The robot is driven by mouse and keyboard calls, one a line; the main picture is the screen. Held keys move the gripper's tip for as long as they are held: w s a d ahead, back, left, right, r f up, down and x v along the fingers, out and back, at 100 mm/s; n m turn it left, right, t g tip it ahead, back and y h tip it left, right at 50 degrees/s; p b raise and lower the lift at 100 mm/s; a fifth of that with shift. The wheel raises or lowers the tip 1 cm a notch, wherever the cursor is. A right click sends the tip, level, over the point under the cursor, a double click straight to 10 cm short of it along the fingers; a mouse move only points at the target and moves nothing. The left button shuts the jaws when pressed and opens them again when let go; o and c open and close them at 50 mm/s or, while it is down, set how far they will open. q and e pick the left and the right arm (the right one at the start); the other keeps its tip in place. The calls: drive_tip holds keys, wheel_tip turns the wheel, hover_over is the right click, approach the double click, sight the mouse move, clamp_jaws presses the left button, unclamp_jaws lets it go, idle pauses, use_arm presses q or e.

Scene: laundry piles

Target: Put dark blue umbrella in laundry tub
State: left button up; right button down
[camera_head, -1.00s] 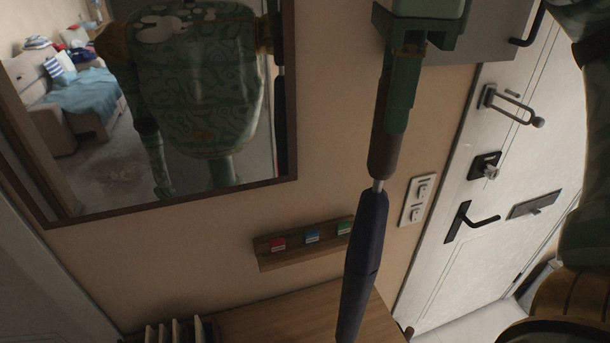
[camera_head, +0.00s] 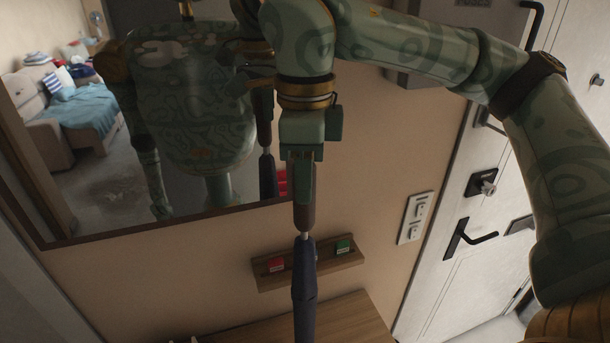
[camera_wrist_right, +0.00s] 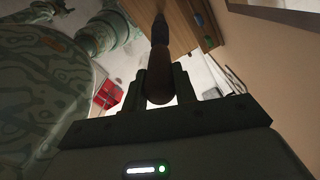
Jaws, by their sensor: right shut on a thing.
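The dark blue umbrella (camera_head: 304,285) hangs point-down from my right gripper (camera_head: 304,185) in the head view. The gripper is shut on its brown handle, and the folded canopy hangs below in front of the wooden cabinet top. In the right wrist view the brown handle (camera_wrist_right: 160,75) sits between the fingers of my right gripper (camera_wrist_right: 160,92), with the dark canopy (camera_wrist_right: 160,32) beyond. My left gripper is not in view. No laundry tub can be made out for certain; a red object (camera_wrist_right: 107,95) shows small in the wrist view.
A wall mirror (camera_head: 100,235) reflects me and a sofa with a blue blanket. A small wooden shelf (camera_head: 330,265) with coloured blocks is on the wall above a wooden cabinet top (camera_head: 355,320). A white door (camera_head: 440,285) with a black handle stands at right, beside a switch plate (camera_head: 415,217).

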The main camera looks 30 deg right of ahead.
drive_tip(key=shift+d+f, duration=0.1)
drive_tip(key=shift+f, duration=0.4)
drive_tip(key=c, duration=1.1)
unclamp_jaws()
